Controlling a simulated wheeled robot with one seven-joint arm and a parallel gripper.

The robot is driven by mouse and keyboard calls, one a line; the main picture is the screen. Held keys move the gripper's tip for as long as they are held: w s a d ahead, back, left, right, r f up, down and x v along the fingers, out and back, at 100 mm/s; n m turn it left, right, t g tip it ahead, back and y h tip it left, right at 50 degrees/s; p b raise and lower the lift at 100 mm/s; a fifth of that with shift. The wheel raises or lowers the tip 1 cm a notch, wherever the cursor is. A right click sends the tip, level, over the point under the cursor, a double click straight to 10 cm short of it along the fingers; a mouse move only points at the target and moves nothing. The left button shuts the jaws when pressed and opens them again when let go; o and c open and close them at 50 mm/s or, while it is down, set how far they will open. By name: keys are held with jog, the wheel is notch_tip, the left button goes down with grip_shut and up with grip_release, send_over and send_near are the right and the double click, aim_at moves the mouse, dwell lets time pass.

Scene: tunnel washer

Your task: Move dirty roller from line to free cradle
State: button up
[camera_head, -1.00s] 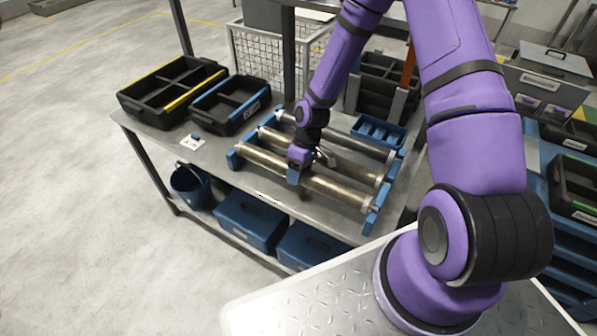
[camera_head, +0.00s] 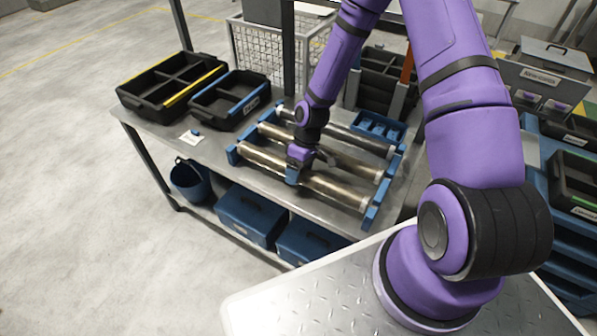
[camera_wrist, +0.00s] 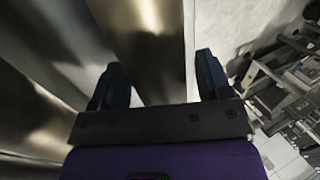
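Three long metal rollers lie side by side in a blue-ended rack on the grey table. The front roller (camera_head: 332,190) and the middle roller (camera_head: 345,164) look brownish and stained. The back roller (camera_head: 362,141) looks greyer. My gripper (camera_head: 293,178) points down at the front roller, left of its middle. In the wrist view my gripper's (camera_wrist: 162,88) two dark fingers stand apart on either side of a roller (camera_wrist: 152,45), with narrow gaps seeming to show beside it. The fingertips' contact is hidden in the head view. I see the roller still resting in the rack.
Black trays (camera_head: 172,85) and (camera_head: 231,98) stand at the table's left. A small blue tray (camera_head: 378,128) and a black organizer (camera_head: 381,75) are behind the rack. A blue bucket (camera_head: 190,182) and blue boxes (camera_head: 252,217) sit on the lower shelf. Open floor lies left.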

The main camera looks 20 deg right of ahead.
jog(key=shift+o, duration=0.6)
jog(key=d+r+m+t+h, duration=0.1)
jog(key=d+r+h, duration=0.15)
jog(key=r, duration=0.95)
jog(key=d+r+m+t+h, duration=0.1)
jog(key=d+r, duration=0.3)
jog(key=r, duration=0.8)
jog(key=s+r+m+t, duration=0.5)
jog(key=s+r+t, duration=0.1)
jog(key=s+r, duration=1.5)
notch_tip(320, 180, up, 2)
jog(key=shift+s+d+r, duration=0.2)
jog(key=shift+d+r, duration=0.05)
